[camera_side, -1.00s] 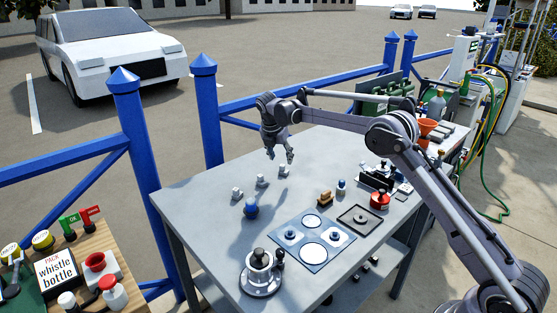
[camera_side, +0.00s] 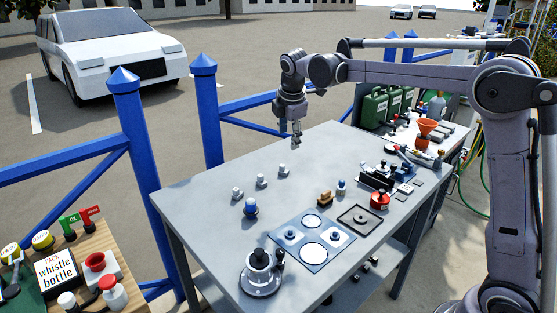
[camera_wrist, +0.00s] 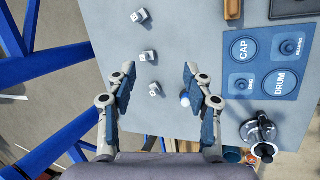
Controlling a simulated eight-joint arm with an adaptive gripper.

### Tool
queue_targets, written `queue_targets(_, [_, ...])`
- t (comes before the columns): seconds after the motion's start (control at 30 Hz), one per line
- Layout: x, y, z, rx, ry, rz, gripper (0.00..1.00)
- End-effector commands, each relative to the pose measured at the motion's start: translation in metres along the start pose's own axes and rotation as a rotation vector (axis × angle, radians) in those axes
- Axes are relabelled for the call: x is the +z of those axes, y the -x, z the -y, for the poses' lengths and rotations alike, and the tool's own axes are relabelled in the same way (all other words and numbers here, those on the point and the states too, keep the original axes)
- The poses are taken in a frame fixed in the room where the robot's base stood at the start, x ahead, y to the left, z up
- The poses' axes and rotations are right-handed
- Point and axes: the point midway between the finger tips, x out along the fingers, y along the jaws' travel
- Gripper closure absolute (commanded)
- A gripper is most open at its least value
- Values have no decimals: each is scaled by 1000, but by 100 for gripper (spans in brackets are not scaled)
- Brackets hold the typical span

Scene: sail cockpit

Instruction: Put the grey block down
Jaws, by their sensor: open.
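Three small light-grey blocks stand apart in a slanting row on the grey table: one on the left (camera_side: 237,193), one in the middle (camera_side: 261,180) and one on the right (camera_side: 283,170). The wrist view shows them as an upper block (camera_wrist: 139,15), a middle block (camera_wrist: 148,57) and a lower block (camera_wrist: 156,90). I cannot tell which one is the grey block of the task. My gripper (camera_side: 297,143) is open and empty, raised above the table near the right block. In the wrist view its fingers (camera_wrist: 159,70) are spread apart with nothing held.
A round blue thing (camera_side: 250,208) stands in front of the blocks. A blue-grey mat (camera_side: 312,240) marked CAP, DRUM and BEARING, a dark tray (camera_side: 360,219) and a black-and-silver device (camera_side: 261,272) lie nearer. Blue railings (camera_side: 208,110) run behind the table.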

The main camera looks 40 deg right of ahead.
Motion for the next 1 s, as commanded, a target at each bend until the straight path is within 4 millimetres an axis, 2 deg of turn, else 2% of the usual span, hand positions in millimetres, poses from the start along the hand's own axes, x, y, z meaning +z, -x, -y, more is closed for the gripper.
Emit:
queue_targets(0.03, [0, 11, 14, 13, -67, -17, 48])
queue_targets(0.2, [-1, 38, 60, 48, -321, -81, 48])
queue_targets(0.43, [-3, 59, 132, 70, -665, -181, 48])
queue_targets(0.6, [-5, 60, 188, 67, -922, -263, 48])
queue_targets(0.8, [-10, 49, 248, 43, -1201, -356, 48])
queue_targets(0.9, [-12, 42, 269, 28, -1301, -391, 48])
queue_targets(1.0, [-14, 37, 281, 17, -1365, -413, 48])
